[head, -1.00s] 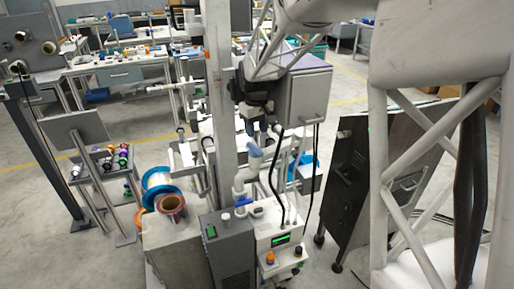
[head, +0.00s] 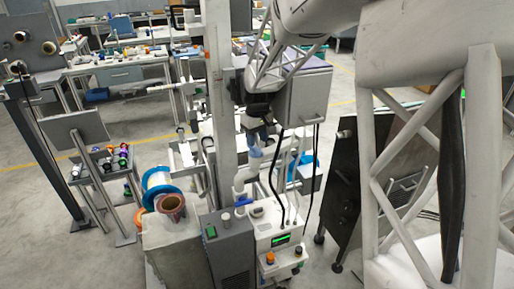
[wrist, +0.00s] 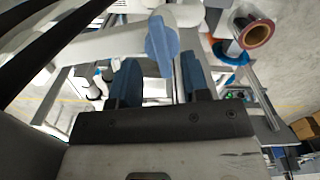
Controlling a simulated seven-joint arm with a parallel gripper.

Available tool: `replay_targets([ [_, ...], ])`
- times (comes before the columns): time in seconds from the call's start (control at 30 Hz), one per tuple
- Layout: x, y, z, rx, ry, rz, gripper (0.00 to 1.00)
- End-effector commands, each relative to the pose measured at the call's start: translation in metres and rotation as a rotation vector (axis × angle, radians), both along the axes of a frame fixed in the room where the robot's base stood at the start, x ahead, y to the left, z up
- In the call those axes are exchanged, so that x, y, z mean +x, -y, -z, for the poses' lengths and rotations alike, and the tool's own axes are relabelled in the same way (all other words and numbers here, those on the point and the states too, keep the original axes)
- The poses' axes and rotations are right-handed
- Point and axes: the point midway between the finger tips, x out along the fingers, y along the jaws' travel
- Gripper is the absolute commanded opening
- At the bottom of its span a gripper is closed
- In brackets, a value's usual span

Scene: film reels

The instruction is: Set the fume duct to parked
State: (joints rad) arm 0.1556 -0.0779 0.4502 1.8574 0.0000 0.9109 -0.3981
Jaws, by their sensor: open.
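The fume duct appears to be the pale jointed pipe (head: 243,180) rising from the machine in the middle of the head view, with a blue-grey piece at its upper end. In the wrist view a blue-grey flared piece (wrist: 162,45) sits on a white tube (wrist: 100,45). My gripper (head: 259,140) is just above the pipe's upper end in the head view. In the wrist view my gripper (wrist: 160,78) is open, with its two blue fingers apart. The blue-grey piece shows beyond and between the fingertips; I cannot tell whether they touch.
A control box (head: 280,238) with a green display and an orange knob stands beside a dark grey unit (head: 230,240). A blue-rimmed reel (head: 158,183) and a copper-coloured roll (head: 171,203) are to the left. A grey upright post (head: 220,90) stands close to my gripper.

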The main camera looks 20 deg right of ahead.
Motion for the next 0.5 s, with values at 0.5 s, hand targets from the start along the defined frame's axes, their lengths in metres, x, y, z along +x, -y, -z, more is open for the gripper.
replay_targets([
  [0.5,0.000,0.000,0.040,0.000,-0.001,0.000,0.43],
])
